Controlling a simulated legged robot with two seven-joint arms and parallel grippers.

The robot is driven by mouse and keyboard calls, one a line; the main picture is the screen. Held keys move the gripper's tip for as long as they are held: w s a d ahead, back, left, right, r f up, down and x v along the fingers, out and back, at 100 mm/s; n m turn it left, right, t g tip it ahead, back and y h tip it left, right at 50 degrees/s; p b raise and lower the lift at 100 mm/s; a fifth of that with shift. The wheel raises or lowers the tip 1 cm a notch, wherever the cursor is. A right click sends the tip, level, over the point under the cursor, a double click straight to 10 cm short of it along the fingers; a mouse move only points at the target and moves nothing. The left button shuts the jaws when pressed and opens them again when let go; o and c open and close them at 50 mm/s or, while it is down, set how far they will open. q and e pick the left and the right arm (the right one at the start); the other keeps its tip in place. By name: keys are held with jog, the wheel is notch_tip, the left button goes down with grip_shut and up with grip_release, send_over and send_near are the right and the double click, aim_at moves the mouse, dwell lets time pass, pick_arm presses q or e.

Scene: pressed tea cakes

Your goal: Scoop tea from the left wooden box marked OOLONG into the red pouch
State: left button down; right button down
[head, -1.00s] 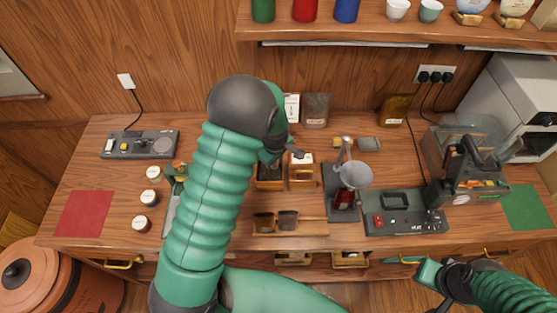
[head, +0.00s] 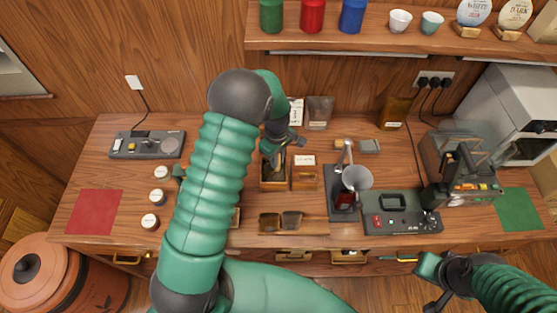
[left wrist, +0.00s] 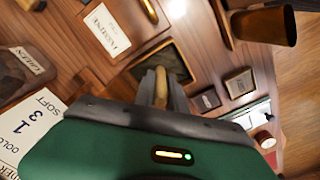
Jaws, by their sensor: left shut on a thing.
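The left wooden box (head: 273,187) stands on the counter with its top open and dark inside; its label is hidden. My left gripper (head: 281,146) is over it, shut on a scoop. The scoop's wooden handle shows in the left wrist view (left wrist: 161,88), pointing into the box opening (left wrist: 178,58); its bowl is hidden. The red pouch (head: 344,199) stands on a dark stand under a grey funnel (head: 357,178), partly covered by it. My right gripper (head: 432,284) is at the lower right, away from the boxes; its jaws are unclear.
A second box (head: 305,178), labelled JASMINE in the left wrist view (left wrist: 105,30), stands close on the right. A wooden rack (head: 312,227) with two dark scoops lies in front. A heat sealer (head: 400,218) is right of the funnel. Pouches stand behind.

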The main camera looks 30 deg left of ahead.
pick_arm(q)
notch_tip(320, 180, up, 2)
jog(key=shift+w+r+p, duration=0.1)
jog(key=shift+p, duration=0.5)
jog(key=r+p, duration=0.2)
jog(key=r, duration=0.1)
jog(key=shift+w+d+r, duration=0.1)
jog(key=shift+d+r, duration=0.05)
jog(key=shift+d, duration=0.25)
jog(key=shift+r+p, duration=0.75)
jog(key=shift+p, duration=0.1)
jog(key=shift+a+r+p, duration=0.35)
jog(key=shift+r+p, duration=0.05)
jog(key=shift+r, duration=0.15)
jog(key=shift+d, duration=0.25)
